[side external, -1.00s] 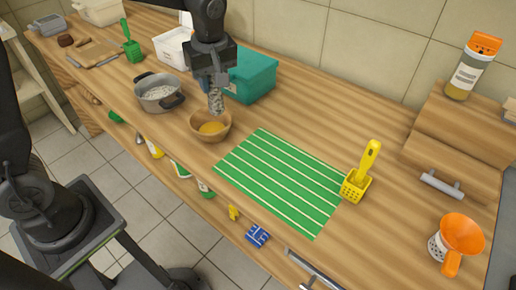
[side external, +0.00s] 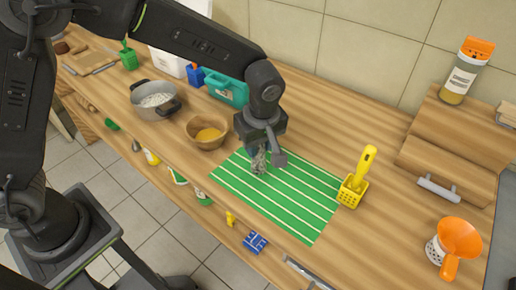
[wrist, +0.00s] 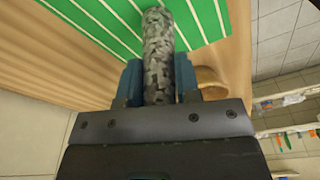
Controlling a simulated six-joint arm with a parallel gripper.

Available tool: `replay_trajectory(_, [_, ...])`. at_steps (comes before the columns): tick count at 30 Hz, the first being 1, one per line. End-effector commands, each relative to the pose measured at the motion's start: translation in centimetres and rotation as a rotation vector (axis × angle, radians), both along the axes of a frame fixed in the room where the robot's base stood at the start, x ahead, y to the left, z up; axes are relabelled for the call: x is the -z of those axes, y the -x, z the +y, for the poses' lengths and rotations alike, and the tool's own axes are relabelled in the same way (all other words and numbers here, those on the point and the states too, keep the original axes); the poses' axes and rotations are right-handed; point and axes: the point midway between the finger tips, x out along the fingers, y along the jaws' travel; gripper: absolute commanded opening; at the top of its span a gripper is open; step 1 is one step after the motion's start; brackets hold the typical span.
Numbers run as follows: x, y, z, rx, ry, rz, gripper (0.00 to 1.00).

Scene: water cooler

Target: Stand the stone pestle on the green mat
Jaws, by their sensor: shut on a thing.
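The stone pestle (wrist: 158,50) is mottled grey and sits between the blue fingers of my gripper (wrist: 158,82) in the wrist view. In the side view my gripper (side external: 256,150) is shut on the pestle (side external: 259,163), which points down over the upper left part of the green mat (side external: 290,201) with white stripes. The mat also shows behind the pestle in the wrist view (wrist: 100,22). I cannot tell whether the pestle's lower end touches the mat.
A wooden bowl with yellow contents (side external: 205,132) stands left of the mat. A grey pot (side external: 155,100) is farther left, and a teal box (side external: 228,90) is behind. A yellow holder (side external: 352,190) stands at the mat's right edge. The rest of the mat is bare.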

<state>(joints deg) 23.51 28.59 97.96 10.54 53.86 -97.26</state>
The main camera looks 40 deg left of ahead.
Motion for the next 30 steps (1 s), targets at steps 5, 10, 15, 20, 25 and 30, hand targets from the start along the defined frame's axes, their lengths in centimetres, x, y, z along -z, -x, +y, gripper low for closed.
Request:
replay_trajectory(5, [1.9,0.0,0.1,-0.001,0.000,0.001,0.07])
replay_trajectory(10, [2.0,0.0,0.1,-0.001,0.000,-0.001,0.07])
replay_trajectory(15, [2.2,0.0,0.1,-0.001,0.000,0.000,0.07])
replay_trajectory(20, [2.3,0.0,0.1,0.000,0.000,0.000,0.41])
replay_trajectory(25, [2.3,0.0,0.1,0.000,0.000,0.000,0.56])
replay_trajectory(30, [2.2,0.0,0.1,0.000,0.000,0.000,0.56])
